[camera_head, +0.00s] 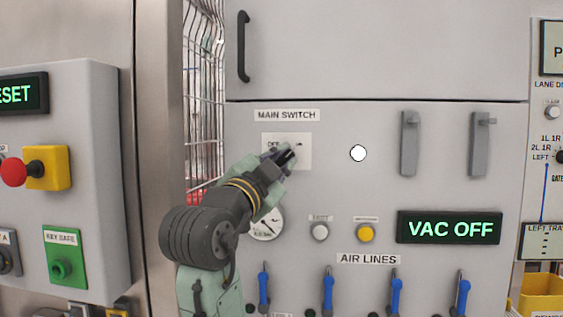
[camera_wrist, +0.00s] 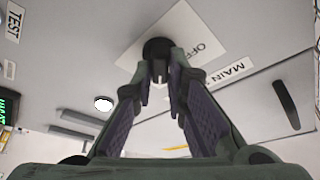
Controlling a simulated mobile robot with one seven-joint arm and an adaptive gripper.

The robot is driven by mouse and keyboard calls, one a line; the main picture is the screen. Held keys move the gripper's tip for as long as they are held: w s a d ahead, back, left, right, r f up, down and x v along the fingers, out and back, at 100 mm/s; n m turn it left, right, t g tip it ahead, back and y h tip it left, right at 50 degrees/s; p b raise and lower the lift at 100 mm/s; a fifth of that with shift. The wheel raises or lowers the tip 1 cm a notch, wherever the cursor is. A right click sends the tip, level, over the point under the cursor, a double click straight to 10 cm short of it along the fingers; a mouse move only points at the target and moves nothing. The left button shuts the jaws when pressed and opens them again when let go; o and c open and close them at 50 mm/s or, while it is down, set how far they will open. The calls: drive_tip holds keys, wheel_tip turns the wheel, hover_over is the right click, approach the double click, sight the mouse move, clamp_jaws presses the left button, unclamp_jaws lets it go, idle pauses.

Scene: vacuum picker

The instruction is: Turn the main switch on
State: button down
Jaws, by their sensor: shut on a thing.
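The main switch has a pale square plate (camera_head: 304,152) under a "MAIN SWITCH" label (camera_head: 287,115) on the grey cabinet. In the wrist view the plate (camera_wrist: 197,35) reads "OFF", and the dark round switch knob (camera_wrist: 157,47) sits at its middle. My gripper (camera_head: 287,156) is at the plate and covers much of it in the head view. In the wrist view the fingertips (camera_wrist: 160,80) are close together on the knob's handle. The handle is largely hidden between the fingers, so its exact angle cannot be told.
A display (camera_head: 449,228) reads "VAC OFF". A white round lamp (camera_head: 358,153) is right of the switch. A gauge (camera_head: 266,224), a grey button (camera_head: 320,232) and a yellow button (camera_head: 366,234) lie below. Blue levers (camera_head: 328,290) line the bottom. A wire guard (camera_head: 203,90) stands left.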

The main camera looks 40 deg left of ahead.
idle(0.4)
drive_tip(key=c, duration=1.6)
unclamp_jaws()
drive_tip(key=shift+s, duration=0.1)
drive_tip(key=v, duration=1.2)
